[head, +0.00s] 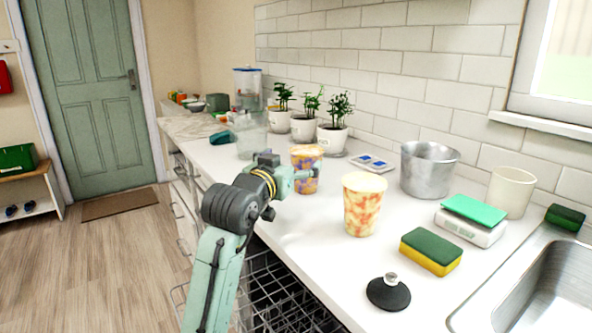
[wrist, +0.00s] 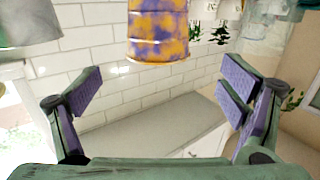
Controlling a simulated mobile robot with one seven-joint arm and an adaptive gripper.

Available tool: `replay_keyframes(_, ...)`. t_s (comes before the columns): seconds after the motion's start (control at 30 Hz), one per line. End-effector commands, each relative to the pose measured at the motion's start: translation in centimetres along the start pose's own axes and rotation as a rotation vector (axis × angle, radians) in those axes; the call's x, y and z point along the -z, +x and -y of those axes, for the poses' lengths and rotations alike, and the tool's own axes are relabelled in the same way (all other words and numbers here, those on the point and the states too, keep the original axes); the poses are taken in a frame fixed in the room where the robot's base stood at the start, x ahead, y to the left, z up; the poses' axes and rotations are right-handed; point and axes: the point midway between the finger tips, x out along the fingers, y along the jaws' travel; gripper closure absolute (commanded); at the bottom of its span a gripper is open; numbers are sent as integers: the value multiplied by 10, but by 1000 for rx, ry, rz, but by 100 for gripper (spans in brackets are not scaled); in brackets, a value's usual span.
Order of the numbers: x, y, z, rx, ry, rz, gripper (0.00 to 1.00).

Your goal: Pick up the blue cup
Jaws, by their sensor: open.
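The blue cup, patterned in blue-purple and orange, (head: 306,156) stands upright on the counter in the head view. My gripper (head: 293,180) is at its near left side, partly in front of it. In the wrist view, which appears upside down, the cup (wrist: 158,28) is at the top centre, cut off by the frame edge. My open gripper (wrist: 162,82) shows there with its purple pads wide apart and nothing between them. The cup lies between the pads' sideways positions, towards the picture's top. I cannot tell whether anything touches it.
A yellow-red cup (head: 363,205) stands to the right of the blue cup. A metal pot (head: 428,172), sponge (head: 431,252) and scale (head: 470,228) are further right. Potted plants (head: 332,139) and a clear container (head: 250,135) stand behind. An open dishwasher rack (head: 285,290) is below the counter.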

Motion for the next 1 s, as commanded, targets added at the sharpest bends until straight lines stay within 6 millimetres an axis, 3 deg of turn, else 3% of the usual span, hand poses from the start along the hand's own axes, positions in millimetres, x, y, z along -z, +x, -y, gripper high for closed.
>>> replay_keyframes(0.1, 3, 20, 0, 0, 0, 1, 10)
replay_keyframes(0.37, 3, 43, 0, 1, 1, -1, 10)
replay_keyframes(0.67, 5, 84, -2, 2, 1, -2, 10)
replay_keyframes(1.0, 3, 89, -2, 2, 1, -3, 12)
